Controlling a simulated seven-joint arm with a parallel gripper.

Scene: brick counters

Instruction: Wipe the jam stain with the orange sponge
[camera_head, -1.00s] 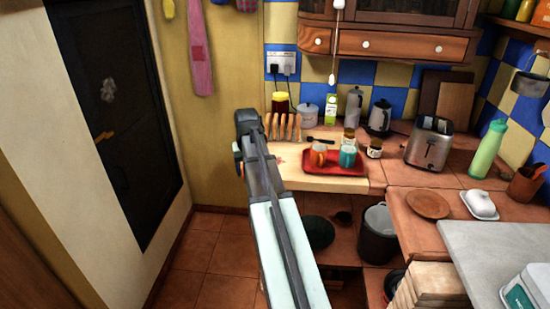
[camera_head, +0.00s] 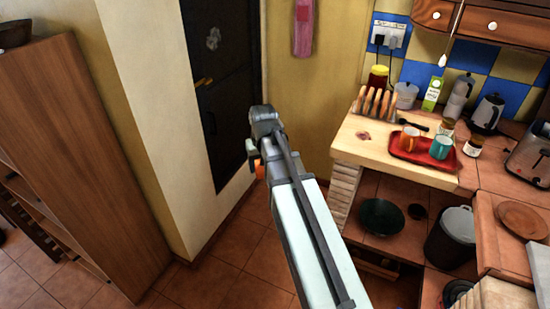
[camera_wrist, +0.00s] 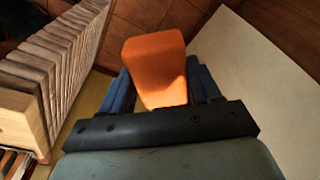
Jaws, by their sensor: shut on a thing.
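The orange sponge (camera_wrist: 156,68) is held between the blue fingers of my gripper (camera_wrist: 160,85) in the wrist view. In the head view only a small orange bit of the sponge (camera_head: 259,168) shows beside my gripper (camera_head: 256,160), which is mostly hidden behind my arm. The jam stain (camera_head: 363,135) is a small dark red patch on the pale wooden counter top, left of the red tray. My gripper is left of the counter and apart from the stain.
A red tray (camera_head: 424,152) holds an orange mug (camera_head: 409,138) and a teal mug (camera_head: 441,147). A toast rack (camera_head: 377,103) stands behind the stain. A dark spoon-like utensil (camera_head: 414,124) lies behind the tray. Brick counter supports (camera_head: 342,195) stand below. Open floor (camera_head: 225,270) lies left of the counter.

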